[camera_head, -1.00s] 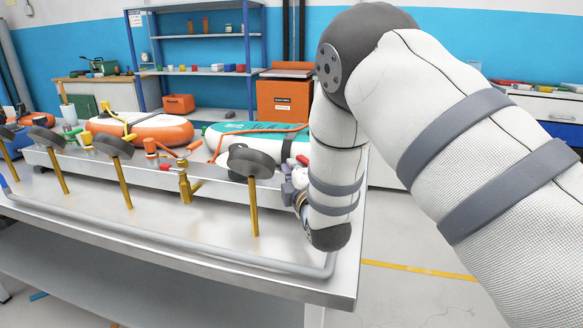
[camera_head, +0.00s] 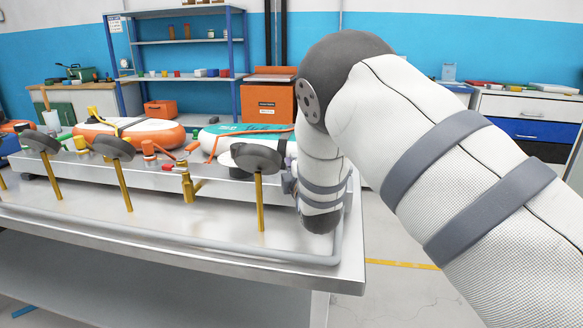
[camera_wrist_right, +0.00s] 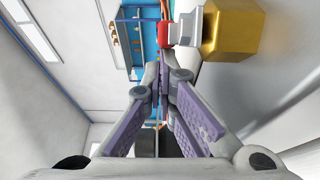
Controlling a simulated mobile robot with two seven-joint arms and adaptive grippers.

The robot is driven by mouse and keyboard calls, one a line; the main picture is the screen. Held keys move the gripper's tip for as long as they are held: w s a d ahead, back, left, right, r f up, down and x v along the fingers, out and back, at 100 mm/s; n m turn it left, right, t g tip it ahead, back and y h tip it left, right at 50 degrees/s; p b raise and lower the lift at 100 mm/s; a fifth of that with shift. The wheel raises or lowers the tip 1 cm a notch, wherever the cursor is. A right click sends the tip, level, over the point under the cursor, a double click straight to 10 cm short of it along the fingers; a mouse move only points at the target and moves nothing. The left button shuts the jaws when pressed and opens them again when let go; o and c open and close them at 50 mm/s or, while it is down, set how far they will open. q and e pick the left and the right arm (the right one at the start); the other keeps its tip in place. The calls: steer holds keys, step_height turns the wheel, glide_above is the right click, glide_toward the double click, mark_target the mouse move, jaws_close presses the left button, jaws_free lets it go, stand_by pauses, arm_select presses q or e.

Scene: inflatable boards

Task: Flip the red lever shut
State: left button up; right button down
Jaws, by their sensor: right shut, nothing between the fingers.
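In the right wrist view, a red end piece (camera_wrist_right: 163,34) on a pale stem meets a large brass hexagonal body (camera_wrist_right: 232,28). I cannot tell whether these are the same lever. My right gripper (camera_wrist_right: 161,78) is shut and empty, its fingertips just below the red piece in that picture; contact is unclear. In the head view it is mostly hidden behind my right wrist. My left gripper is out of view.
Dark round pads on brass posts (camera_head: 260,160) stand along the front of the rail (camera_head: 90,170). Orange (camera_head: 130,136) and teal inflatable boards (camera_head: 240,133) lie behind. The steel table (camera_head: 150,222) is bare in front, with a grey tube (camera_head: 200,245) near its edge.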

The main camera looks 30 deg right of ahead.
steer(key=shift+w+d+f+m+g+h, duration=0.1)
steer(key=shift+w+d+m+g+h, duration=0.2)
steer(key=shift+d+m+h, duration=0.35)
steer(key=shift+a+h, duration=0.15)
steer(key=shift+h, duration=0.1)
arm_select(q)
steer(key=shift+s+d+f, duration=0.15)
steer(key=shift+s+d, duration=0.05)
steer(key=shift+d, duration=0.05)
